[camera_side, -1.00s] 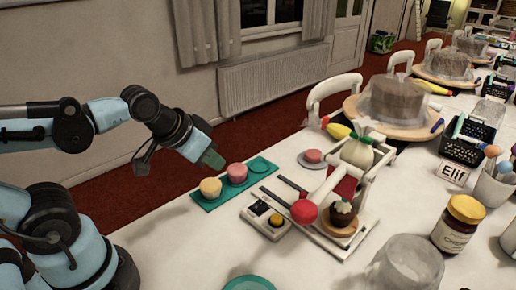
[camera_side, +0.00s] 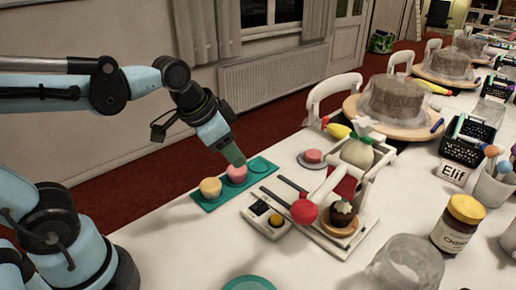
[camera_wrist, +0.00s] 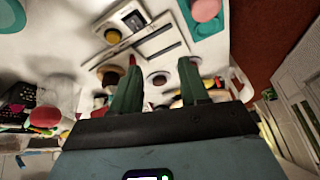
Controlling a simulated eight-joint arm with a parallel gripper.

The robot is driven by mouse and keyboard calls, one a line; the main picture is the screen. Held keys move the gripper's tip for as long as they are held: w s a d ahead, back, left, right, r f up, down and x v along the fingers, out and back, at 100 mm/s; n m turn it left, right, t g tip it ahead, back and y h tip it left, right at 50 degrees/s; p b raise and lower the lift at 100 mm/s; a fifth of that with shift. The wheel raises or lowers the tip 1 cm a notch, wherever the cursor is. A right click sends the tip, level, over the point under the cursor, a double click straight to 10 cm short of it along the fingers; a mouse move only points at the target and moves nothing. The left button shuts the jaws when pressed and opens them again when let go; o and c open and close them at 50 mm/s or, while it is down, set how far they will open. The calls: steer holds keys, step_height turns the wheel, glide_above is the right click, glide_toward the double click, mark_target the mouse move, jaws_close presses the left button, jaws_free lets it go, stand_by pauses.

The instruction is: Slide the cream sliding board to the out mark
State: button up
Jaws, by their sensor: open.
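My gripper (camera_side: 236,158) has green fingers and hangs above the teal tray, near the pink cake. Its fingers stand apart and empty in the wrist view (camera_wrist: 160,75). To its right is a white press with a red-knobbed lever (camera_side: 304,211) and a piping bag (camera_side: 357,152). A pale, cream-looking board (camera_side: 328,244) lies low at the press, partly hidden by the lever and a chocolate cupcake (camera_side: 343,212) on a round wooden disc. Two dark strips (camera_side: 276,198) run toward the press on its left. I cannot make out an out mark. My gripper is apart from the board.
The teal tray (camera_side: 205,203) holds a yellow cake (camera_side: 210,187) and a pink cake (camera_side: 236,173). A box with a yellow button (camera_side: 275,220) sits left of the press. A jar (camera_side: 460,222) and a clear tub (camera_side: 405,262) stand right.

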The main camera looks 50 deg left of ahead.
steer(key=w+d+r+m+g+h, duration=0.1)
steer(key=w+d+m+g, duration=0.2)
steer(key=w+d+m, duration=0.3)
steer(key=m+g, duration=0.3)
steer(key=m, duration=0.5)
glide_above(302, 193)
step_height(302, 193, down, 3)
step_height(302, 193, down, 10)
steer(key=shift+a+r, duration=0.1)
steer(key=shift+r, duration=0.2)
jaws_close()
steer(key=shift+a, duration=0.1)
steer(key=shift+a, duration=6)
jaws_free()
